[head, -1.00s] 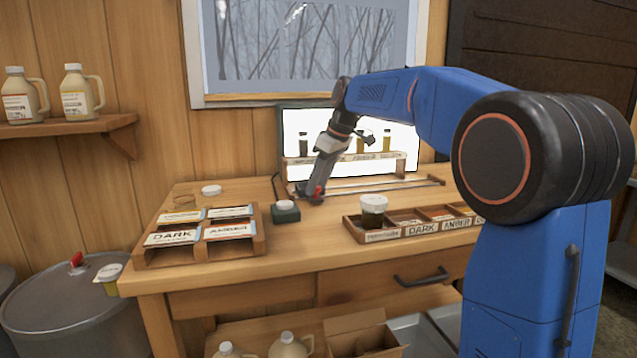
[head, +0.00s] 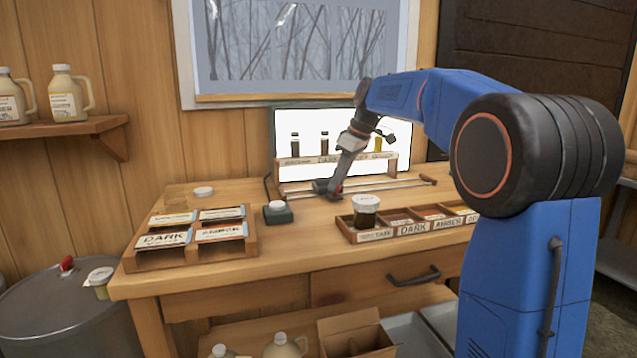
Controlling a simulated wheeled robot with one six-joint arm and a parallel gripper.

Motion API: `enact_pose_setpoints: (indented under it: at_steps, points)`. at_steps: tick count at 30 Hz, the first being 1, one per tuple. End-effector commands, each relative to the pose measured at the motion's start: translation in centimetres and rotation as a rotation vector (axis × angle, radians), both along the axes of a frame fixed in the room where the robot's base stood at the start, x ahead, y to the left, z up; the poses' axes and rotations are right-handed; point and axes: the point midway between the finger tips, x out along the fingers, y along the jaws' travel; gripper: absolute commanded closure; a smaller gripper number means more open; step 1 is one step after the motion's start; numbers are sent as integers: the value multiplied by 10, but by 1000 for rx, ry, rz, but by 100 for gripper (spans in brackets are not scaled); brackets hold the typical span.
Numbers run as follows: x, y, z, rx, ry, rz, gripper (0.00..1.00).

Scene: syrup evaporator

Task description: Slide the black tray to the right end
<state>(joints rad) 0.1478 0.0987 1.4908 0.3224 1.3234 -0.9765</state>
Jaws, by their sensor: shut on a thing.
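The black tray (head: 320,186) is a small dark block on the thin metal rails (head: 400,184) that run in front of the lit white panel. It sits left of the rails' middle, partly hidden by my gripper. My gripper (head: 336,194) reaches down to the tray from above and is shut on it. The fingertips are small and their exact hold is hard to make out. The rails continue clear to the right of the tray, up to their right end.
A rack with several sample bottles (head: 325,146) stands behind the rails. A dark green box with a white top (head: 278,212) is left of my gripper. A compartment tray (head: 410,228) holding a lidded jar (head: 366,211) lies in front. A label rack (head: 190,237) is at left.

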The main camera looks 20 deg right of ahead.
Motion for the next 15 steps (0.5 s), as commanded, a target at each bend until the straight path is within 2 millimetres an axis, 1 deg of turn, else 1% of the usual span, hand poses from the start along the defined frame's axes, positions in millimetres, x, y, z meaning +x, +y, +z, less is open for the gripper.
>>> enact_pose_setpoints:
  at_steps: [1, 11, 15]
  points:
    - [0, -19, 0, 1, 1, -7, 100]
    - [0, -128, 0, 1, 0, -7, 100]
    - [0, -176, 0, 1, -1, -8, 100]
